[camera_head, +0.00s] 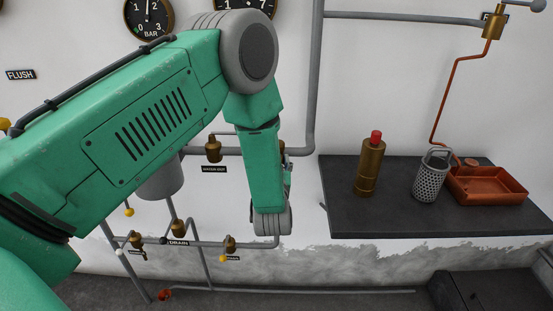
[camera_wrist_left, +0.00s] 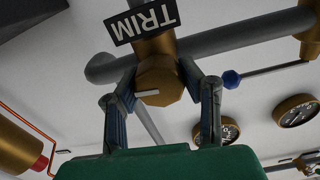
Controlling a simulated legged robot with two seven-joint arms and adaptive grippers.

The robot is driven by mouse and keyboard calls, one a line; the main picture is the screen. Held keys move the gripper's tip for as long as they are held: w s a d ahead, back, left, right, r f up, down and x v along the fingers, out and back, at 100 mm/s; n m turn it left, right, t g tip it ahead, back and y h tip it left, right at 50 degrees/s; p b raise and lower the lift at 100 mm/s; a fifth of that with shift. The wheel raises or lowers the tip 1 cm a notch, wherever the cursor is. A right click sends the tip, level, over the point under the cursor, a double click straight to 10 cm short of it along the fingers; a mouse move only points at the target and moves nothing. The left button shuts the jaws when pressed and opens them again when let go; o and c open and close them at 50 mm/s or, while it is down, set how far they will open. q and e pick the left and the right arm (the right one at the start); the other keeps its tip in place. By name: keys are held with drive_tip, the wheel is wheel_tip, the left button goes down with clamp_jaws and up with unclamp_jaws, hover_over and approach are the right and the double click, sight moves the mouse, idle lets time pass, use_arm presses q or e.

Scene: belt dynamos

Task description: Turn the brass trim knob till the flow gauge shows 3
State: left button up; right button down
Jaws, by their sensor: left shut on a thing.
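The brass trim knob (camera_wrist_left: 160,78) shows in the left wrist view under an upside-down TRIM label, with a pale pointer bar on its face. My left gripper (camera_wrist_left: 162,88) is shut on it, one finger on each side. In the head view my left arm hides most of that gripper and the knob. Two dials show there: one marked BAR (camera_head: 149,18) and a second gauge (camera_head: 246,6) cut by the top edge. Two dials (camera_wrist_left: 217,130) (camera_wrist_left: 296,112) also show in the left wrist view. I cannot tell which is the flow gauge or read its value. My right gripper is out of view.
A dark shelf (camera_head: 350,212) at right holds a brass cylinder with a red cap (camera_head: 369,167), a perforated metal basket (camera_head: 432,178) and a copper tray (camera_head: 497,196). Grey pipes (camera_head: 316,80) and small brass valves (camera_head: 213,150) line the wall around my arm.

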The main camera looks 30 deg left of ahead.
use_arm(q)
drive_tip(key=shift+d+m, duration=0.1)
drive_tip(key=shift+m, duration=1.8)
drive_tip(key=shift+f, duration=0.1)
drive_tip(key=o, duration=1.2)
drive_tip(key=shift+s+d, duration=0.1)
drive_tip(key=shift+d, duration=0.1)
drive_tip(key=v, duration=1.1)
drive_tip(key=shift+s+d, duration=0.1)
drive_tip(key=shift+s, duration=0.2)
